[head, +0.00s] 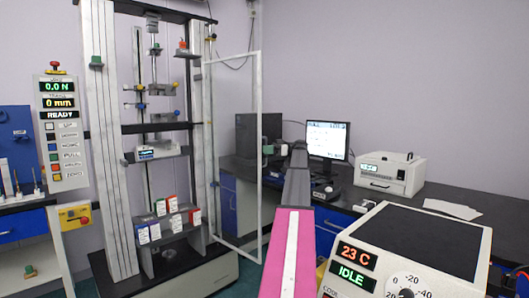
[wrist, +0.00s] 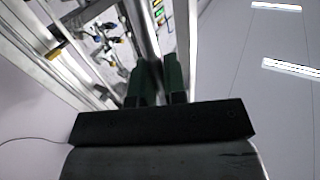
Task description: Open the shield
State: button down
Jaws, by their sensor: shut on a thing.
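The shield (head: 259,110) is a clear panel in a thin white frame on the right side of the tall testing machine (head: 107,150). It stands swung out from the machine's right column, with its free edge towards me and the machine's front uncovered. My gripper (head: 268,150) is at the free edge of the shield, about mid-height. In the wrist view, the green fingers of my gripper (wrist: 157,82) are shut on a grey upright bar, which looks like the shield's edge or handle. The exact contact is partly hidden by the fingers.
Small labelled boxes (head: 167,221) stand on the machine's lower shelf. A control panel (head: 61,130) is at left. At right, a dark bench holds a monitor (head: 328,139) and a white instrument (head: 390,173). A heater-like box (head: 405,245) reading 23 C stands close at front right.

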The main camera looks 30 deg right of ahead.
jog(key=c, duration=1.2)
grip_release()
jog(key=shift+w, duration=0.1)
jog(key=v, duration=0.7)
jog(key=shift+d, duration=0.2)
